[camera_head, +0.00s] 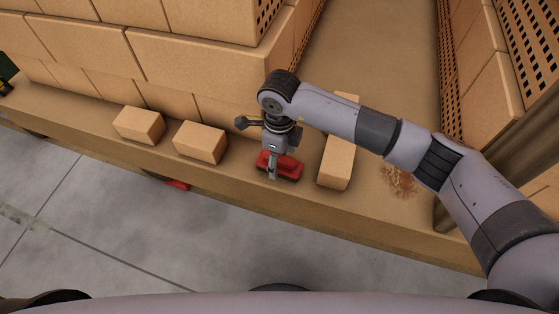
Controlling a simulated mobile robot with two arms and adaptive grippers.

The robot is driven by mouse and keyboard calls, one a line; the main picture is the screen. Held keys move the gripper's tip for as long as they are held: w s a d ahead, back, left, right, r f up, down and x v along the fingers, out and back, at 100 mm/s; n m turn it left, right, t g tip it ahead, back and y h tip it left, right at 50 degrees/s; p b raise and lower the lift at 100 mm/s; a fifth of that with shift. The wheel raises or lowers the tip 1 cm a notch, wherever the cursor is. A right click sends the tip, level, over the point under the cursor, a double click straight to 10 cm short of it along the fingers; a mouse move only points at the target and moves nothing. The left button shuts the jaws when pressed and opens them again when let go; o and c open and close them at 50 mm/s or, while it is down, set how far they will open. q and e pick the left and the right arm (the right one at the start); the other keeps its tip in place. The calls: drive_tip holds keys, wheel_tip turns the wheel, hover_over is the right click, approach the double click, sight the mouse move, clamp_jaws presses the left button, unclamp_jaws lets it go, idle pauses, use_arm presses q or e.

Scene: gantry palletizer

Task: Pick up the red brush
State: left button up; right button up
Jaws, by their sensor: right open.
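The red brush (288,167) lies on the brown ledge (230,186), near its front edge. My right gripper (271,168) points down right at the brush, with a grey finger in front of its red body. The gripper is open. It partly hides the brush, and I cannot tell whether the fingers touch it. My left gripper is out of view.
Two small boxes (138,125) (200,142) stand left of the brush and another (336,162) close on its right. Brown debris (399,182) lies farther right. Stacked cartons (190,55) rise behind. A red object (178,184) shows low at the ledge's front.

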wheel_tip(320, 180, down, 2)
drive_tip(key=c, duration=1.3)
drive_tip(key=shift+r, duration=0.1)
wheel_tip(320, 180, up, 20)
drive_tip(key=shift+f+b, duration=0.1)
drive_tip(key=shift+b, duration=1.1)
